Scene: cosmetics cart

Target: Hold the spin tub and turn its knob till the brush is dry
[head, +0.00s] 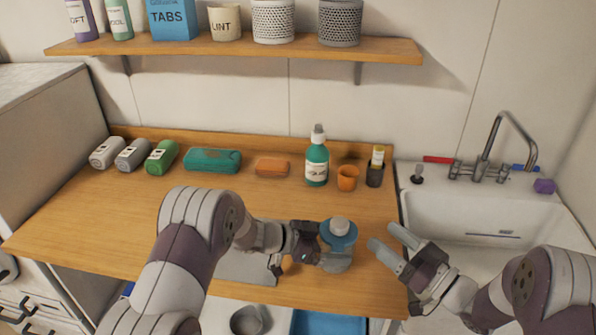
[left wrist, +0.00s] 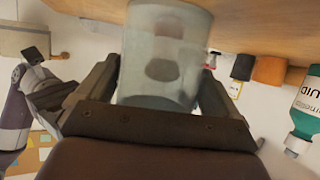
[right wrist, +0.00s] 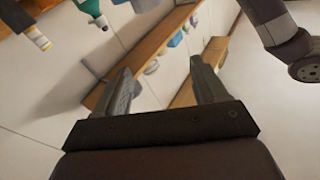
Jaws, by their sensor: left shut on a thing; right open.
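The spin tub (head: 337,262) stands on the wooden counter near its front edge, with a blue lid and a pale round knob (head: 340,226) on top. My left gripper (head: 318,246) is shut on the tub from its left side. In the left wrist view the clear tub wall (left wrist: 140,85) sits between the fingers, with dark blurred shapes inside. I cannot make out the brush for certain. My right gripper (head: 386,241) is open and empty, to the right of the tub and apart from it; its spread fingers show in the right wrist view (right wrist: 160,80).
Behind the tub stand a green bottle (head: 316,162), an orange cup (head: 347,178) and a dark holder (head: 375,174). An orange block (head: 272,167) and a teal case (head: 212,160) lie further left. The sink (head: 480,215) is at right. A shelf (head: 240,50) hangs above.

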